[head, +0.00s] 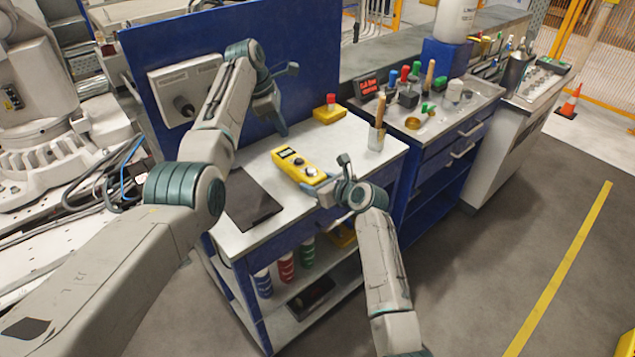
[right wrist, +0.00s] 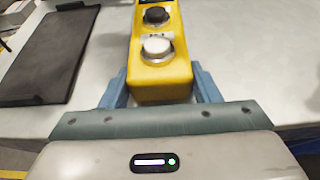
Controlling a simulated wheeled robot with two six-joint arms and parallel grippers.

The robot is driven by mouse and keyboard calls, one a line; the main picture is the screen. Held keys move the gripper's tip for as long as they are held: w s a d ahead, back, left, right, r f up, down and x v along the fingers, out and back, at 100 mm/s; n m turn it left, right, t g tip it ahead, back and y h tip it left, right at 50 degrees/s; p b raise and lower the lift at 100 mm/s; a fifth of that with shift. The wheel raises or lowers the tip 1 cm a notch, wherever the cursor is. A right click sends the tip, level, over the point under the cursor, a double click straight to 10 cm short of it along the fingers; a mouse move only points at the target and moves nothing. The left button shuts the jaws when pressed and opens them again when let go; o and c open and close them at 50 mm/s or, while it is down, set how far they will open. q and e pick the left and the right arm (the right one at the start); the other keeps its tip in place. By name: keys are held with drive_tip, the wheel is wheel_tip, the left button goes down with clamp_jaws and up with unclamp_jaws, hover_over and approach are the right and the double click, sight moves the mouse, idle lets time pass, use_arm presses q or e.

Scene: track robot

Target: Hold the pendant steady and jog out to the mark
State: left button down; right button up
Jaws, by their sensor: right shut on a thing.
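The pendant is a yellow box (head: 297,167) with a dark display and buttons, lying on the pale top of the blue bench. In the right wrist view the yellow pendant (right wrist: 160,70) shows a dark knob and a white button, with its near end between two blue fingers. My right gripper (head: 322,182) is shut on that near end. My left gripper (head: 286,100) is open and empty, raised in front of the blue back panel, apart from the pendant. The far end of the pendant is cut off in the right wrist view.
A dark flat tablet (head: 252,203) lies left of the pendant. A yellow box with a red button (head: 329,110) and a cup with a wooden-handled tool (head: 377,135) stand on the bench. A yellow line (head: 565,262) runs along the open grey floor at right.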

sight(299, 161)
idle(0.6)
use_arm(q)
drive_tip(key=d+m+t, duration=0.1)
drive_tip(key=m+t, duration=0.1)
drive_tip(key=m, duration=0.3)
drive_tip(key=d+r+m+t+h, duration=0.1)
drive_tip(key=m+t, duration=0.1)
drive_tip(key=m, duration=0.4)
drive_tip(key=s+d+r+m+t+h, duration=0.1)
drive_tip(key=m+t, duration=0.1)
drive_tip(key=m, duration=0.4)
drive_tip(key=shift+d+t, duration=0.2)
drive_tip(key=shift+t, duration=0.2)
drive_tip(key=shift+f, duration=0.2)
drive_tip(key=shift+f, duration=4.3)
drive_tip(key=shift+f, duration=0.1)
drive_tip(key=shift+f, duration=0.3)
